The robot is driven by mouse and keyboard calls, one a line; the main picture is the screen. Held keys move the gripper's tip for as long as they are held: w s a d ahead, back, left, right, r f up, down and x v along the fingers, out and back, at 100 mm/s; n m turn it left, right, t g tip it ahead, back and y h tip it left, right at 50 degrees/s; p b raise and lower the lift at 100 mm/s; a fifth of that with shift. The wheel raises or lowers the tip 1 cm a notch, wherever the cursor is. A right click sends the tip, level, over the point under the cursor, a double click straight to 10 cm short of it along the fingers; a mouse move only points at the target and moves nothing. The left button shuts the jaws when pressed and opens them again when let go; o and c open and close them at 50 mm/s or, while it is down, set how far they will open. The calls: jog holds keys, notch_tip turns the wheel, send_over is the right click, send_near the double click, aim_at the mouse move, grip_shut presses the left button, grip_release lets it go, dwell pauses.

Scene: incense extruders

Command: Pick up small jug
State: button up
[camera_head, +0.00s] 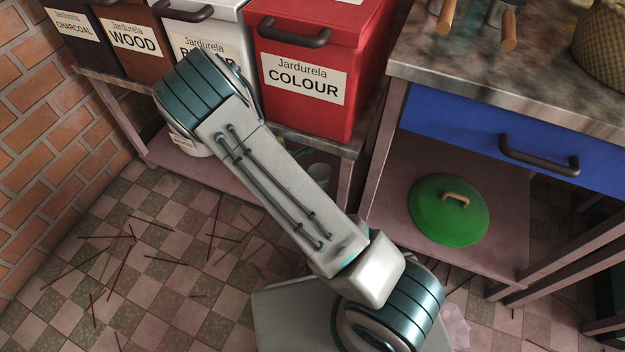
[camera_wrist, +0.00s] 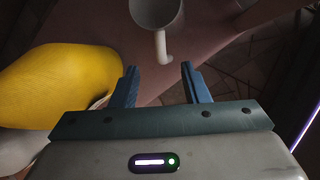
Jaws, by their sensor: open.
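A small white jug (camera_wrist: 155,12) shows at the top of the wrist view, cut off by the frame edge. Its handle (camera_wrist: 162,47) points toward my gripper. My gripper (camera_wrist: 159,70) is open and empty, with its two blue fingers on either side of the line of the handle. The handle's end is just ahead of the fingertips, and I cannot tell whether it is between them. In the head view my gripper is hidden behind my arm. A pale cup-like vessel (camera_head: 320,172) shows on the low shelf there, possibly the same jug.
A large yellow rounded object (camera_wrist: 62,85) lies close to the left of my gripper. The jug stands on a pinkish shelf (camera_wrist: 90,22). In the head view, a red COLOUR bin (camera_head: 310,110) stands above, and a green lid (camera_head: 440,222) lies on a low shelf at right.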

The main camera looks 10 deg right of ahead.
jog(key=shift+a+b+x, duration=0.15)
jog(key=shift+b+x, duration=1.4)
jog(key=shift+x, duration=1.75)
jog(key=shift+a+b+x, duration=0.1)
jog(key=shift+b+x, duration=1.4)
jog(key=shift+x, duration=1.8)
jog(key=shift+s, duration=0.15)
grip_shut()
